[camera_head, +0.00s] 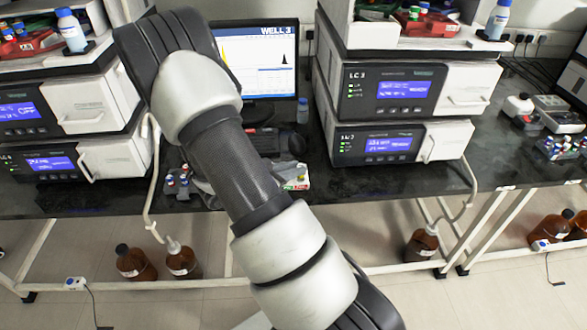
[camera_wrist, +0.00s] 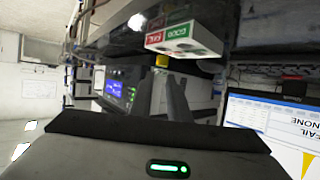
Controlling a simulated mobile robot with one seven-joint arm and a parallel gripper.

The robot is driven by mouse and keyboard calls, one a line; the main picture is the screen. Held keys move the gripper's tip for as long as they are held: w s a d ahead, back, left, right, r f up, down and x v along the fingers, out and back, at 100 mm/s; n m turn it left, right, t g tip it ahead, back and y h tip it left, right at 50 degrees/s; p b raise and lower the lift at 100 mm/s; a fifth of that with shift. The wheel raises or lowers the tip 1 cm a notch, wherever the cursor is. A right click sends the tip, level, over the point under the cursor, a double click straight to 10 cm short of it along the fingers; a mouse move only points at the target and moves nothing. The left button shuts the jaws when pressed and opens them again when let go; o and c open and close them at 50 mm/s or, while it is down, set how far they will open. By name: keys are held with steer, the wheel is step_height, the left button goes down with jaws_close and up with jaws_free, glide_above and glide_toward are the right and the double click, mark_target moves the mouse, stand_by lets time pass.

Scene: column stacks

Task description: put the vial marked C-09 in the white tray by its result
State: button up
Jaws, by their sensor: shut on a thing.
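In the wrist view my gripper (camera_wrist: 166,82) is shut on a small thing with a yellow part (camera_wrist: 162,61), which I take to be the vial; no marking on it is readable. The white tray (camera_wrist: 184,40) shows beyond the fingertips, apart from them, with a red label and a green label; the picture is turned over.
Several capped vials (camera_head: 178,181) stand on the dark bench left of my arm. Stacked instruments (camera_head: 395,90) flank the monitor on both sides. A blue-capped bottle (camera_head: 302,110) stands beside the monitor. Brown bottles (camera_head: 183,262) stand below the bench.

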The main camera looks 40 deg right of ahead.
steer(key=shift+f+b, duration=0.65)
steer(key=shift+f, duration=0.45)
stand_by(0.4)
stand_by(0.3)
steer(key=o, duration=0.9)
